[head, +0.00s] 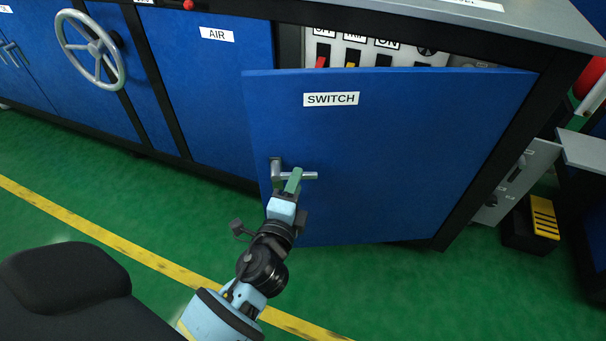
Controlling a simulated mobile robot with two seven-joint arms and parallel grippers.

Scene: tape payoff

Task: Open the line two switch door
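The blue switch door (400,135) carries a white SWITCH label and is partly open. It swings out from the cabinet on its right side, and its free left edge stands away from the frame. Its metal lever handle (276,168) is near the lower left of the door. My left gripper (293,180) is at this handle, with a green finger across the lever; it appears closed on it, and the far finger is hidden. Behind the door's top edge, a panel (348,52) with red, yellow and black switches shows. My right gripper is not in view.
An AIR panel (210,90) and a grey handwheel (92,50) are on the cabinet to the left. A black and yellow block (543,218) stands on the floor at right. The green floor in front of the door is clear, crossed by a yellow line.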

